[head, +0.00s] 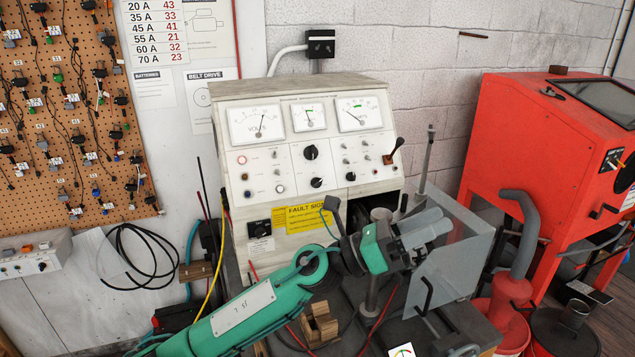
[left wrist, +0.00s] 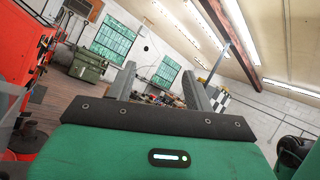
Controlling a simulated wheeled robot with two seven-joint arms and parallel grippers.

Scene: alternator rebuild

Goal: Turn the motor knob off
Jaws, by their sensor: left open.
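A cream test bench panel (head: 333,85) stands against the wall in the head view, with dials above several knobs. Another black knob (head: 260,226) is on a dark plate at lower left. The labels are too small to tell which is the motor knob. My left gripper (head: 432,228) is in front and to the right of the panel, pointing right, away from the knobs. Its fingers are apart and empty in the left wrist view (left wrist: 160,88). My right gripper is not in view.
A clear guard (head: 455,270) stands beside my left gripper. A red cabinet (head: 530,130) is at right. A yellow fault sign (head: 305,217) is below the knobs. Cables hang at left.

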